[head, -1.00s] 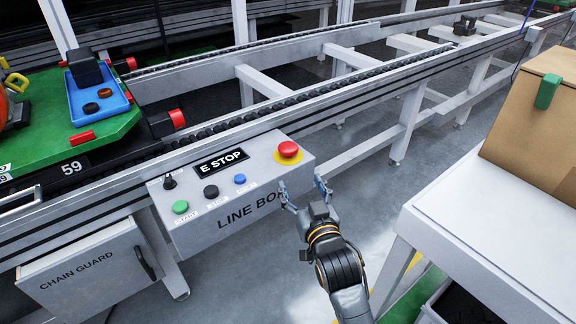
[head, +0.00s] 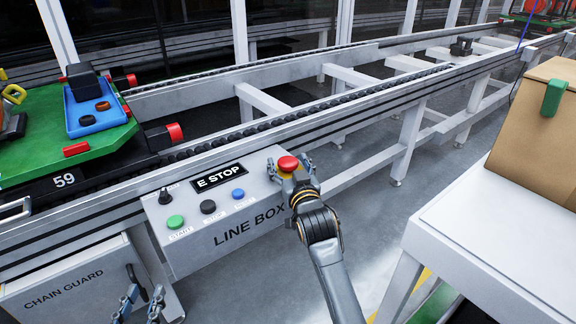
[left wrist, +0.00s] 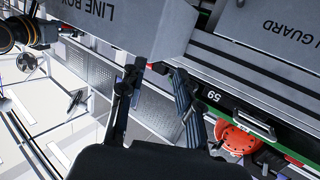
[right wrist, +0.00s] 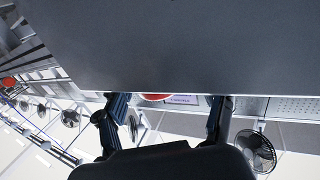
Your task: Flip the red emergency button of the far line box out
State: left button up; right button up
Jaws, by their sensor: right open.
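The grey line box (head: 225,240) is fixed to the conveyor's near side and carries an E STOP plate (head: 219,177). Its red emergency button (head: 288,163) is at the box's upper right corner, and its top shows in the head view. My right gripper (head: 292,170) is open at the button, one finger to each side; whether it touches is unclear. In the right wrist view only a red sliver of the button (right wrist: 155,97) shows past the panel edge, between the fingers. My left gripper (head: 143,295) is open and empty at the bottom left, in front of the chain guard box.
Green, black and blue buttons (head: 208,206) and a black switch sit left on the panel. The chain guard box (head: 75,285) is below left. A green pallet (head: 40,160) rests on the conveyor. A white table (head: 500,235) with a cardboard box (head: 535,140) stands right.

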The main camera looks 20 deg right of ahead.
pick_arm(q)
jog(key=shift+d+r, duration=0.1)
jog(key=shift+r, duration=0.25)
pick_arm(e)
jog(key=shift+w, duration=0.25)
grip_shut()
jog(key=shift+r+p, duration=0.65)
jog(key=shift+p, duration=0.35)
pick_arm(q)
jog(key=s+a+f+g+y+p, duration=0.1)
jog(key=s+a+f+g+y, duration=0.1)
jog(key=s+f+g, duration=0.5)
notch_tip(320, 180, down, 4)
jog(key=shift+a+g, duration=0.3)
jog(key=shift+a, duration=0.5)
pick_arm(e)
jog(key=shift+r, duration=0.3)
grip_release()
pick_arm(q)
jog(key=shift+s, duration=0.1)
